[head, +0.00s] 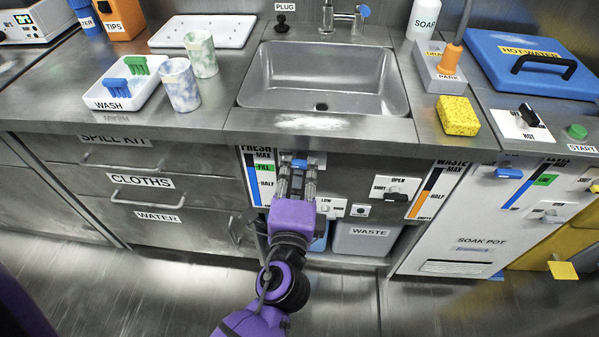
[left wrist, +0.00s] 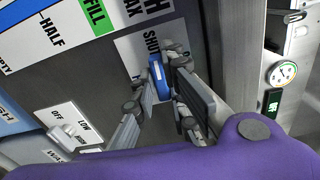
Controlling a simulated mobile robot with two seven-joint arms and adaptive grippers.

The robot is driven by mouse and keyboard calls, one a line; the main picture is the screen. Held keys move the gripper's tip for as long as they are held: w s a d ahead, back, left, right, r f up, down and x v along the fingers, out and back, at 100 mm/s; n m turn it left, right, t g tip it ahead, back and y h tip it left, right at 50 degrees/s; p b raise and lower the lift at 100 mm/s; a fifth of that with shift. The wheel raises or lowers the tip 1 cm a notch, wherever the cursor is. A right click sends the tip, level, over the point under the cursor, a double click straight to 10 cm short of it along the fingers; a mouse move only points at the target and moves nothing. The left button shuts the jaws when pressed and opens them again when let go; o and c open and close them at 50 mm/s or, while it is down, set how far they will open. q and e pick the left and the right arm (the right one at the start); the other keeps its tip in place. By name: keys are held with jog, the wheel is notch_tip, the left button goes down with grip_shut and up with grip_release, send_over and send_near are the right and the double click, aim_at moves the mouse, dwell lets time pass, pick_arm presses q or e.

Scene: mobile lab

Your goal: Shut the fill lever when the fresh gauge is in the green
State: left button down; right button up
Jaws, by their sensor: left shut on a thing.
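The fill lever, a small blue handle (head: 299,163), is on the cabinet front below the sink. In the left wrist view the lever (left wrist: 159,77) lies between the fingers, below the word SHUT on its plate (left wrist: 137,50). My left gripper (head: 297,171) is shut on it, and its fingers hide much of the plate, so I cannot tell the lever's exact setting. The fresh gauge (head: 267,183) is just left of the gripper. Its blue column appears to reach about the height of the green FILL band (head: 266,169). My right gripper is not in view.
A white OFF/LOW switch plate (head: 331,207) is just right of my gripper. Further right are the waste lever plate (head: 396,188) and the waste gauge (head: 432,191) with an orange column. The WASTE bin (head: 366,241) stands below. Drawers (head: 160,187) are on the left.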

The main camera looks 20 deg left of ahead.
pick_arm(q)
jog(key=shift+n, duration=0.5)
jog(key=shift+r, duration=0.15)
jog(key=c, duration=1.8)
grip_release()
jog(key=shift+w, duration=0.1)
jog(key=shift+o, duration=0.2)
jog(key=shift+a, duration=0.1)
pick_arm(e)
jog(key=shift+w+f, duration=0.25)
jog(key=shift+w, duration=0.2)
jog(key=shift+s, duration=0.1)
